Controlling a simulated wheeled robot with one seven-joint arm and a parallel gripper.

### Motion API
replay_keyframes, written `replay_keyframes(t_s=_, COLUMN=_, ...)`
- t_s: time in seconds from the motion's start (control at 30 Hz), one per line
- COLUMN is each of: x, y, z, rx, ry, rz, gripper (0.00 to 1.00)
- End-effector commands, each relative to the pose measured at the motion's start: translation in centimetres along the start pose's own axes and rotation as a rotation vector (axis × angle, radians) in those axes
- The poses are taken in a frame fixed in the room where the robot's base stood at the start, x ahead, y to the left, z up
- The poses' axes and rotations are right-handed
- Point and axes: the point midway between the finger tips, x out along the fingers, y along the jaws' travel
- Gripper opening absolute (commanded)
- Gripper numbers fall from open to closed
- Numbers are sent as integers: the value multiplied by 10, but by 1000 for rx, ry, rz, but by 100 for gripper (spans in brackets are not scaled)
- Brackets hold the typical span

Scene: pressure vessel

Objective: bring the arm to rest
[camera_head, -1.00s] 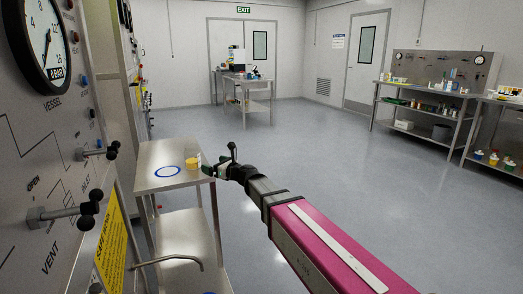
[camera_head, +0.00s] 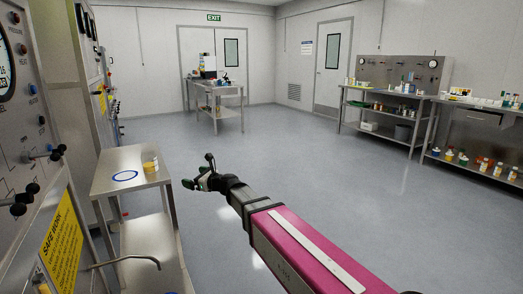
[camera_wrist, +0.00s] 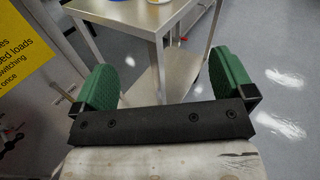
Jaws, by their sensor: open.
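My gripper (camera_head: 198,172) is at the end of my outstretched arm, just right of a small steel table (camera_head: 132,187) in the head view. In the wrist view my gripper (camera_wrist: 165,82) shows two green finger pads spread wide apart with nothing between them. Behind them are the legs and lower shelf of the same steel table (camera_wrist: 138,17). A blue ring (camera_head: 125,175) and a yellow-based container (camera_head: 150,166) are on the tabletop.
A panel (camera_head: 25,150) with a gauge, black-knobbed handles and a yellow safety sign (camera_head: 62,245) stands close on the left. Steel benches (camera_head: 385,100) with bottles stand at the right, and another table (camera_head: 217,92) at the back. The middle floor (camera_head: 300,150) is open.

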Motion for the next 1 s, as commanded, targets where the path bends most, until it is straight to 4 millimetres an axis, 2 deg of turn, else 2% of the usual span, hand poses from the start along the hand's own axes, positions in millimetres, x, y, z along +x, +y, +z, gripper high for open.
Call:
replay_keyframes(t_s=0.17, x=-20, y=-5, z=-20, rx=-140, ry=58, rz=24, gripper=100)
replay_keyframes(t_s=0.37, x=-52, y=-12, z=-53, rx=-363, ry=157, rz=81, gripper=100)
replay_keyframes(t_s=0.47, x=-75, y=-17, z=-76, rx=-501, ry=224, rz=128, gripper=100)
replay_keyframes(t_s=0.57, x=-108, y=-22, z=-106, rx=-676, ry=312, rz=204, gripper=100)
replay_keyframes(t_s=0.67, x=-153, y=-28, z=-144, rx=-882, ry=425, rz=327, gripper=100)
replay_keyframes(t_s=0.8, x=-228, y=-35, z=-197, rx=-1146, ry=581, rz=559, gripper=100)
replay_keyframes(t_s=0.87, x=-262, y=-37, z=-217, rx=-1238, ry=639, rz=675, gripper=100)
replay_keyframes(t_s=1.0, x=-343, y=-39, z=-256, rx=-1402, ry=744, rz=975, gripper=100)
